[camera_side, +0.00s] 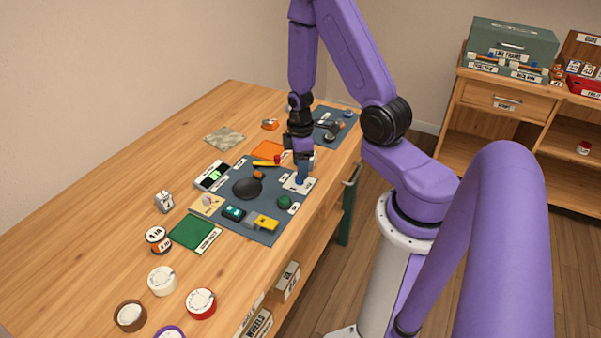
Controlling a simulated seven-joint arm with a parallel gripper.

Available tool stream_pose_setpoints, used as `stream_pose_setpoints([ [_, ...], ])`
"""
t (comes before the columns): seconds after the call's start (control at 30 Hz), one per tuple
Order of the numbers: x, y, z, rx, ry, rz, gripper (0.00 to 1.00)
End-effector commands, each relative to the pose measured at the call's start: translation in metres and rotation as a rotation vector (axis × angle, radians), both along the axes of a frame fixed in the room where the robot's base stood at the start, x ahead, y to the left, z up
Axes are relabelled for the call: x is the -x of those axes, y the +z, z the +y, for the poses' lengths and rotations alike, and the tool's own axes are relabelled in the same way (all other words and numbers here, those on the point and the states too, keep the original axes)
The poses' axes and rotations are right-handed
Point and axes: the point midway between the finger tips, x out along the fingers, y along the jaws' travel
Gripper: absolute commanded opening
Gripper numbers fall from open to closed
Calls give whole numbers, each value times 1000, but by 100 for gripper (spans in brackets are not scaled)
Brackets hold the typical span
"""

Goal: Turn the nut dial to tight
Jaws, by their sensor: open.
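My gripper (301,166) points down over the right edge of the blue-grey mat (262,194); it is open.
Tape rolls (201,303) stand at the front left. The table's left side is largely clear.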

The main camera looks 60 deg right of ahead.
Motion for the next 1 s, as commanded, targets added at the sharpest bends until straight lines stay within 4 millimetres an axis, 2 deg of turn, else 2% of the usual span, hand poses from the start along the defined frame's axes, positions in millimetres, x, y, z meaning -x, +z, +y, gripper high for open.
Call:
stream_pose_setpoints([
  [0.03,1,-7,0,-1,0,5,54],
  [0.6,-1,-27,-1,-1,2,0,54],
  [1.0,0,-33,0,0,1,-1,54],
])
